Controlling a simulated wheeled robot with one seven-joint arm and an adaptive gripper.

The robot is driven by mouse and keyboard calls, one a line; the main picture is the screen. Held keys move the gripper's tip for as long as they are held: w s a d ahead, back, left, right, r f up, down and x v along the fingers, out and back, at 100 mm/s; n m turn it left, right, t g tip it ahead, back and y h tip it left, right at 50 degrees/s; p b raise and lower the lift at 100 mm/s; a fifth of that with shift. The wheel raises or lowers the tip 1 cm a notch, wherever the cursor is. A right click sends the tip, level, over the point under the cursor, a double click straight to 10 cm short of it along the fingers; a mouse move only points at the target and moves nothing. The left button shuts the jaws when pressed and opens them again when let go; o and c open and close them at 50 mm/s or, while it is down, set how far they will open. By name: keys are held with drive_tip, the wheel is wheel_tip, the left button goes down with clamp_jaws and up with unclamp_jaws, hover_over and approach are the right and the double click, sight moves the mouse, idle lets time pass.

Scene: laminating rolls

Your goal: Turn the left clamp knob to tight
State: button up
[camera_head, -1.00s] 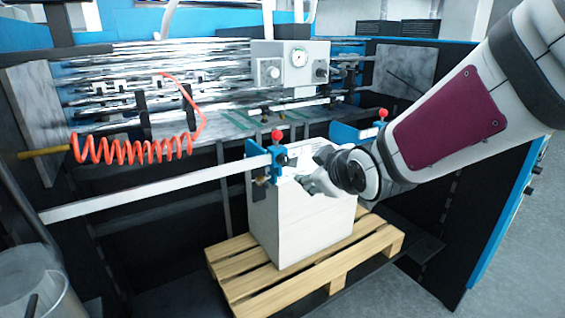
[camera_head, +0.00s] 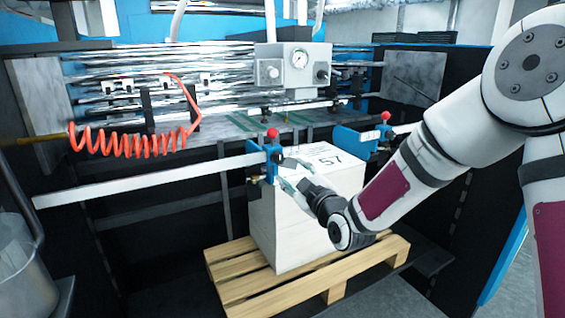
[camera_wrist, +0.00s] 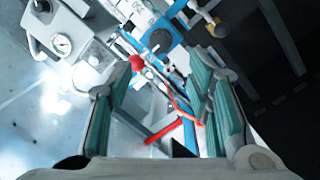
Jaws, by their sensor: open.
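The left clamp (camera_head: 262,160) is a blue block on a long pale bar, with a red ball knob (camera_head: 272,133) on top. The red ball also shows in the wrist view (camera_wrist: 136,62), near the left finger's tip. My gripper (camera_head: 288,174) is open and empty, just right of the left clamp and in front of the white stack. In the wrist view, the blue clamp body (camera_wrist: 160,40) lies beyond the gap between the fingers. No finger visibly grips a knob; whether one touches the clamp I cannot tell. The knob's tightness does not show.
The white stack (camera_head: 285,235) marked 57 stands on a wooden pallet (camera_head: 235,275). A second blue clamp (camera_head: 355,140) with a red ball is to the right. A gauge box (camera_head: 292,68) and a coiled red hose (camera_head: 130,143) are behind. A grey bin (camera_head: 25,270) stands lower left.

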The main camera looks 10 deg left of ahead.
sight(279, 160)
drive_tip(key=x, duration=0.9)
clamp_jaws()
